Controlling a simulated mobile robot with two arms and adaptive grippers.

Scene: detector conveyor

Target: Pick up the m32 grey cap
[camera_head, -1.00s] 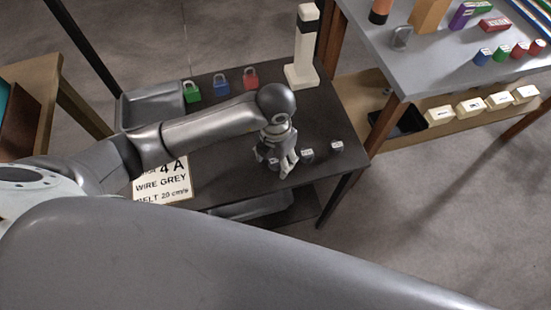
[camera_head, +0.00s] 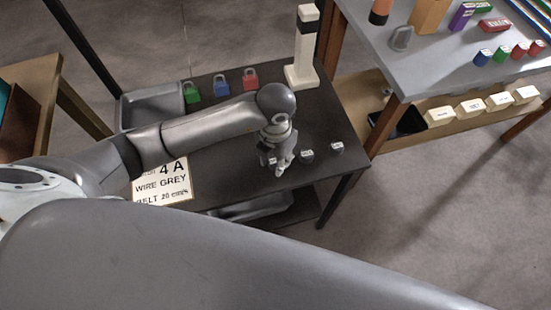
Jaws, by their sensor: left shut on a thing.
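Three small grey caps with pale labelled tops stand in a row near the front right of the dark table (camera_head: 225,170): a left cap (camera_head: 271,161), a middle cap (camera_head: 307,157) and a right cap (camera_head: 337,148). Their labels are too small to read, so I cannot tell which is m32. My left gripper (camera_head: 280,168) points down at the left cap and is shut on it. Its fingers partly hide that cap. The middle and right caps stand apart from the gripper. My right gripper is not in view.
A white post with a black band (camera_head: 303,50) stands at the table's back right. Green, blue and red padlocks (camera_head: 221,84) and a grey tray (camera_head: 152,106) are at the back. A sign reading WIRE GREY (camera_head: 162,182) lies at front left. A grey bench (camera_head: 440,50) is at right.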

